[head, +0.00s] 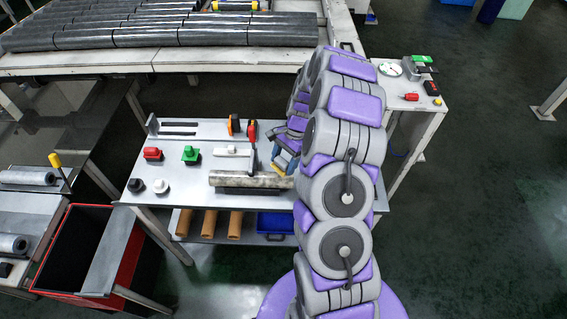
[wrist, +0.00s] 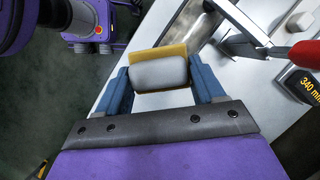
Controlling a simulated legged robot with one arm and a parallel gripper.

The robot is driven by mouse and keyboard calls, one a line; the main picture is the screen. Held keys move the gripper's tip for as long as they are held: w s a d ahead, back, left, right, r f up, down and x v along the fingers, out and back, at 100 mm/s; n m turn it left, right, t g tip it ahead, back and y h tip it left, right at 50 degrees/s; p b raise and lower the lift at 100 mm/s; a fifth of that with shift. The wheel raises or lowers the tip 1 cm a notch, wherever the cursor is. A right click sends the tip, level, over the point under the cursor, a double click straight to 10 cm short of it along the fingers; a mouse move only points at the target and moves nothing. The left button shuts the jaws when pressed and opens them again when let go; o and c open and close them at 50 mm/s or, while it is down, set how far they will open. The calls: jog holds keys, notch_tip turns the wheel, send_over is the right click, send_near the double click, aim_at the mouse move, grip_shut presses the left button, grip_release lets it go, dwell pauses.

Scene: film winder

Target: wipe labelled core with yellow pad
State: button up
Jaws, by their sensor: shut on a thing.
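My gripper (wrist: 163,84) is shut on the yellow pad (wrist: 172,52), with the pad's grey-white block (wrist: 158,74) between its blue fingers. In the head view my gripper (head: 284,155) is at the right end of the core, and a little of the yellow pad (head: 283,163) shows there. The core (head: 235,180) is a pale, mottled tube lying crosswise at the table's front, on a dark support. In the wrist view a pale, shiny surface just beyond the pad may be the core. I cannot tell whether the pad touches it. No label is readable on it.
The table (head: 140,195) also holds red (head: 153,154) and green (head: 190,154) blocks and small knobs near its left edge. Orange tubes (head: 209,224) lie below.

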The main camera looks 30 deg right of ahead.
jog(key=shift+d+r, duration=0.2)
jog(key=shift+r, duration=0.35)
jog(key=shift+d+r+p, duration=0.1)
jog(key=shift+r+p, duration=0.45)
jog(key=shift+r, duration=0.35)
